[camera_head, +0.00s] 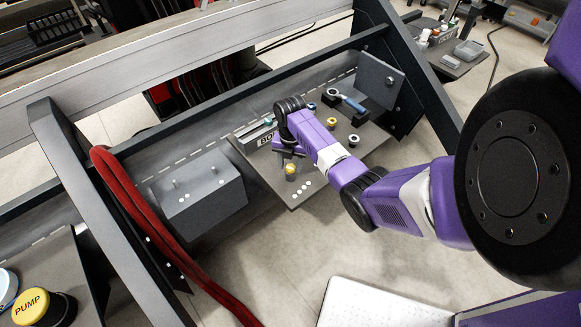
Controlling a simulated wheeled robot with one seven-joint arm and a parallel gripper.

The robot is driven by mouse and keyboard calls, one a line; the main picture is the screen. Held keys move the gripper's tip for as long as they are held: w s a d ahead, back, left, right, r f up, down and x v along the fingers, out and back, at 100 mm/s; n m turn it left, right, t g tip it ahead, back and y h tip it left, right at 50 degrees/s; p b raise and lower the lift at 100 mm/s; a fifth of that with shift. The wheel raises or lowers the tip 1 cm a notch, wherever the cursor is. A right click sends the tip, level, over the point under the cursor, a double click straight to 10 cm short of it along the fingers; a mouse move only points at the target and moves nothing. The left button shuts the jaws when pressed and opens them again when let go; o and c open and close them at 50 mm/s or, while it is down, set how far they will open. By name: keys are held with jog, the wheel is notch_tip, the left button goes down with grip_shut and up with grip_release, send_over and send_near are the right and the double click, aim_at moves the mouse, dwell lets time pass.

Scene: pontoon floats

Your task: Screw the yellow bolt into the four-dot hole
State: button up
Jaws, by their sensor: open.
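The yellow bolt (291,169) stands at the near end of a grey plate (262,178), next to a short row of white dots (304,186). The hole beside those dots is not visible; the bolt stands where it would be, and I cannot tell how deep it sits. My gripper (289,153) is open, just above and behind the bolt, fingers pointing down. I cannot tell whether the fingers touch it. A second yellow-topped piece (304,121) is farther back on the plate, beside my arm.
Dark ring-shaped pieces (353,140), a blue-handled tool (353,104) and a labelled teal-topped holder (262,135) are on the plate. A grey box (200,194) with pegs is to the left. Red hoses (150,225) and dark slanted beams flank the area.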

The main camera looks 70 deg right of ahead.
jog(key=n+p, duration=0.1)
jog(key=n, duration=0.5)
jog(key=shift+r+n, duration=0.1)
jog(key=shift+n, duration=0.2)
jog(key=shift+d+n, duration=0.1)
jog(key=shift+n, duration=0.7)
jog(key=shift+w+d+n, duration=0.1)
jog(key=shift+w+n, duration=0.05)
jog(key=shift+n, duration=0.45)
jog(key=shift+n+b, duration=0.4)
jog(key=shift+b, duration=0.5)
jog(key=shift+a+n, duration=0.25)
jog(key=shift+n, duration=0.15)
